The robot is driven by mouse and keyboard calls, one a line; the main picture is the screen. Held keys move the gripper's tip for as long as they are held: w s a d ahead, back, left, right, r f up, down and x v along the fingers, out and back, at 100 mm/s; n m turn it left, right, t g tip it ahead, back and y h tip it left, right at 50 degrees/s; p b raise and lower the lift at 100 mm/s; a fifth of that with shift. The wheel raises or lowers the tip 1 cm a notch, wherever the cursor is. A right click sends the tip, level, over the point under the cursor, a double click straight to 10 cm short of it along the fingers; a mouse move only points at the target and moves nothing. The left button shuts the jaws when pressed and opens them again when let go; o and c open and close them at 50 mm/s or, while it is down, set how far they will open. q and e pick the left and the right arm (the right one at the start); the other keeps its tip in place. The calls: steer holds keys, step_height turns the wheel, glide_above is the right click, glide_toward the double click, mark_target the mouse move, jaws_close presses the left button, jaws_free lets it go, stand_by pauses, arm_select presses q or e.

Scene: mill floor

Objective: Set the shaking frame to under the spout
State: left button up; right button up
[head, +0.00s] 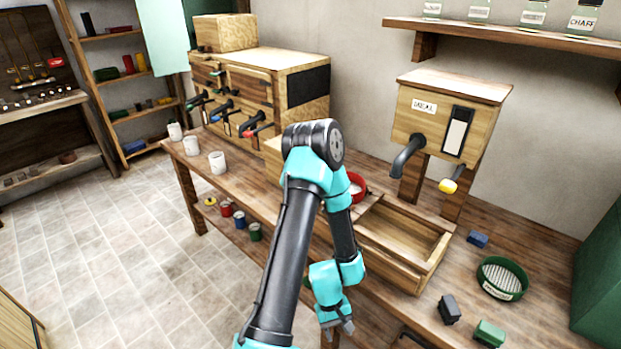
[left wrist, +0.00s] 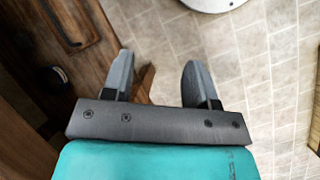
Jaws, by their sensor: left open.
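A long wooden open-topped frame (head: 402,280), which I take for the shaking frame, lies on the bench in front of the MEAL box (head: 408,103). The box's dark bent spout (head: 405,160) hangs above the frame's back side. My left arm crosses in front and hides the frame's left part. A red-rimmed round sieve (head: 357,185) shows partly behind that arm. My left gripper (head: 338,330) points down by the bench's front edge, apart from the frame. In the left wrist view its fingers (left wrist: 160,82) are spread with nothing between them. My right gripper is not in view.
A green sieve (head: 503,278), a blue block (head: 478,239), a dark block (head: 449,309) and a green block (head: 489,333) lie on the bench at right. A yellow-tipped lever (head: 448,186) juts from the MEAL box. White cups (head: 217,162) stand at left.

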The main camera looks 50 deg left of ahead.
arm_select(q)
steer(key=w+a+r+n+t, duration=0.2)
steer(key=a+r+n+t, duration=0.4)
steer(key=a+n, duration=0.25)
steer(key=w+a+r+n+t, duration=0.2)
steer(key=a+r+n+t, duration=0.5)
steer(key=a, duration=0.3)
steer(key=s+a+r+n+t+y, duration=0.2)
steer(key=a+r, duration=0.4)
steer(key=a, duration=0.3)
steer(key=s+a+r+n+t+y, duration=0.2)
steer(key=a+r+n+t+y, duration=0.1)
steer(key=a+r+n, duration=0.3)
steer(key=a+r+y, duration=0.1)
steer(key=a, duration=0.1)
steer(key=shift+s+a+r+t+y, duration=0.25)
steer(key=shift+s+a+t+y, duration=0.05)
steer(key=shift+a+y, duration=0.1)
steer(key=shift+w, duration=0.15)
steer(key=w, duration=1.1)
steer(key=w+a, duration=0.1)
steer(key=w, duration=0.5)
steer(key=shift+w, duration=0.1)
steer(key=shift+c, duration=0.3)
jaws_close()
